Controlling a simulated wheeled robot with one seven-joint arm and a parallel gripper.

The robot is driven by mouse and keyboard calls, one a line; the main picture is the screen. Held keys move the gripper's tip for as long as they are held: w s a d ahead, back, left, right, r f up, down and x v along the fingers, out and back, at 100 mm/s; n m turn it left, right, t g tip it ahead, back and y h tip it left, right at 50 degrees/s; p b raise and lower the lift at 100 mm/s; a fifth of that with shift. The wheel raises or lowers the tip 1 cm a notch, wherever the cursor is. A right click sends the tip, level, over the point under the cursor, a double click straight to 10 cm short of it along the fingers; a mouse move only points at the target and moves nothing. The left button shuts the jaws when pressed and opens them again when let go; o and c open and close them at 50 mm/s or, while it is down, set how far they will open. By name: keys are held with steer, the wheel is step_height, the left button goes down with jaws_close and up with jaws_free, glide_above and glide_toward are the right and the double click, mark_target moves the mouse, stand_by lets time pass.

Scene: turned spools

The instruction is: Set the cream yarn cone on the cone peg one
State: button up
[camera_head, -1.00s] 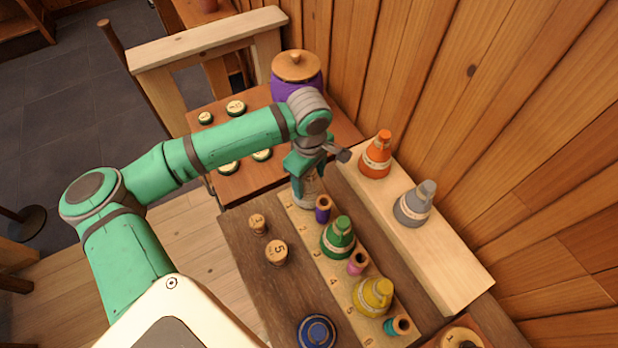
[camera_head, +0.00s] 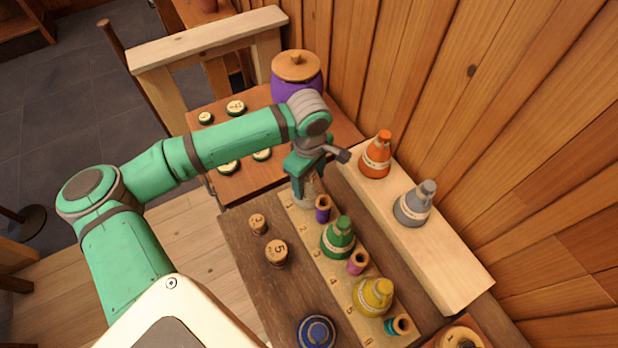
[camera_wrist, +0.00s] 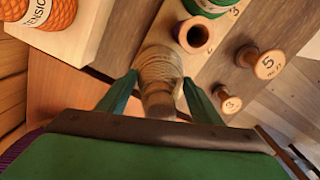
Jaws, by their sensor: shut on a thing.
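The cream yarn cone (camera_wrist: 160,68) is between the fingers of my gripper (camera_wrist: 155,92), which is shut on it. In the head view my gripper (camera_head: 308,188) is over the number 1 end of the pale numbered peg board (camera_head: 300,222). The cone (camera_head: 313,190) is partly hidden there by the fingers. It appears roughly upright at the board, but I cannot tell whether it touches it. Cone peg one itself is hidden by the cone and gripper.
A purple spool (camera_head: 323,209) stands close beside the cone. Green (camera_head: 338,238) and yellow (camera_head: 373,296) cones stand farther along the board. Orange (camera_head: 376,155) and grey (camera_head: 413,205) cones stand on a pale ledge to the right. Wooden spools (camera_head: 276,253) stand on the left.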

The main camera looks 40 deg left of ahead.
steer(key=shift+f, duration=0.3)
steer(key=o, duration=1.1)
steer(key=shift+r, duration=5.5)
